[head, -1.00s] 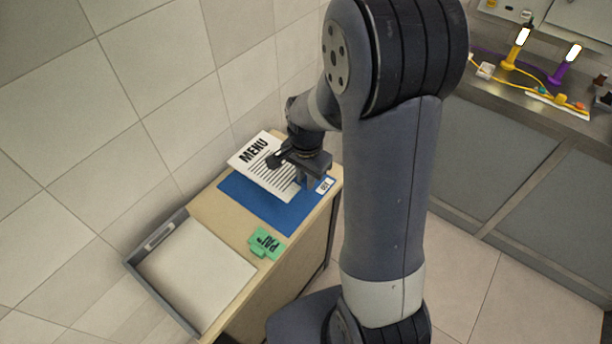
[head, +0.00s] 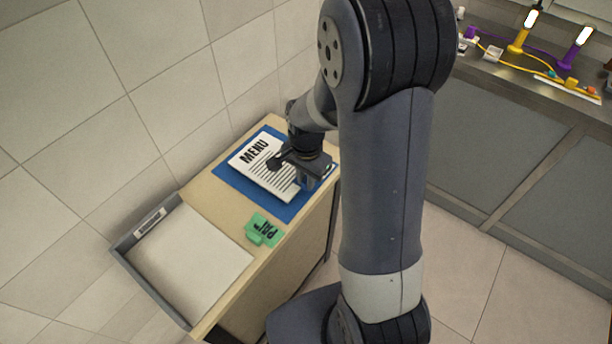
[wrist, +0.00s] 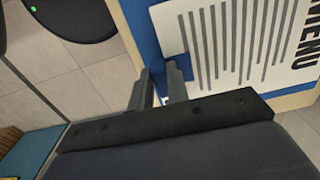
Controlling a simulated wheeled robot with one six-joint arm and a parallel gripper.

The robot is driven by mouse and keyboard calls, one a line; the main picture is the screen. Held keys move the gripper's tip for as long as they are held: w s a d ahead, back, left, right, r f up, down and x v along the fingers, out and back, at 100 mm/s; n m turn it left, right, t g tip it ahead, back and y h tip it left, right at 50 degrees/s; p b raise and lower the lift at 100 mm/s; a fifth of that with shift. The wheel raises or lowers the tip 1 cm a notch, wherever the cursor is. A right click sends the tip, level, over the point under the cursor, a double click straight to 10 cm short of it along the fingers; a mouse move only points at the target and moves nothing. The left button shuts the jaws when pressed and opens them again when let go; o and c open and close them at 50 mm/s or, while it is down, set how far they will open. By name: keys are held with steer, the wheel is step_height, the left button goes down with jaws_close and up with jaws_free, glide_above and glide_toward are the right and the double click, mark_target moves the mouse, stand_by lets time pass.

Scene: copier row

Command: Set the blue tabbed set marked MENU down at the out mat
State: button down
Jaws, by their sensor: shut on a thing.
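The MENU set (head: 258,162) is a white printed sheet with a heading and lines of text. In the wrist view the MENU set (wrist: 230,45) fills the upper right, with a blue tab (wrist: 172,38) at its near edge. My gripper (head: 300,170) is shut on that tabbed edge; the fingers (wrist: 160,82) show in the wrist view. The blue out mat (head: 228,176) lies under the set, its border visible around the sheet. I cannot tell whether the sheet touches the mat. My gripper hides part of the mat's right end and its label.
A green tabbed piece (head: 264,229) lies on the wooden top (head: 215,205) in front of the mat. A grey tray (head: 150,286) with blank paper stands at the left end. A tiled wall runs behind. A steel counter (head: 520,85) with lamps and cables is at right.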

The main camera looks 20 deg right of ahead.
steer(key=shift+f, duration=0.4)
steer(key=c, duration=1.3)
jaws_free()
steer(key=shift+r, duration=0.1)
step_height(320, 180, up, 11)
steer(key=shift+f, duration=0.3)
